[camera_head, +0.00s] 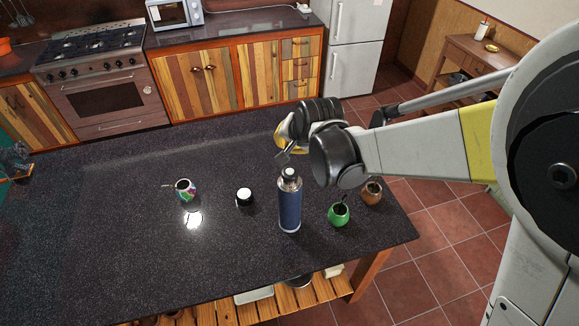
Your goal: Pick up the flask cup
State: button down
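A small black cup with a white top (244,196), which looks like the flask cup, stands on the dark countertop left of the flask. The tall blue flask (289,205) stands upright with a steel neck and a pale stopper. My gripper (284,156) is above and behind the flask's top in the picture, up and to the right of the cup and apart from it. The gripper is small here and partly covered by my wrist, so I cannot tell whether its fingers are open or shut.
The dark speckled countertop (110,220) is mostly clear on the left. A multicoloured mate cup (185,190) stands left of the black cup. A green mate cup (339,214) and a brown one (372,193) stand right of the flask, near the counter's right edge.

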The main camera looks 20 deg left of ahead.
aim_at(245, 200)
jog(key=u, duration=1.4)
jog(key=i+z, duration=0.1)
jog(key=z, duration=0.25)
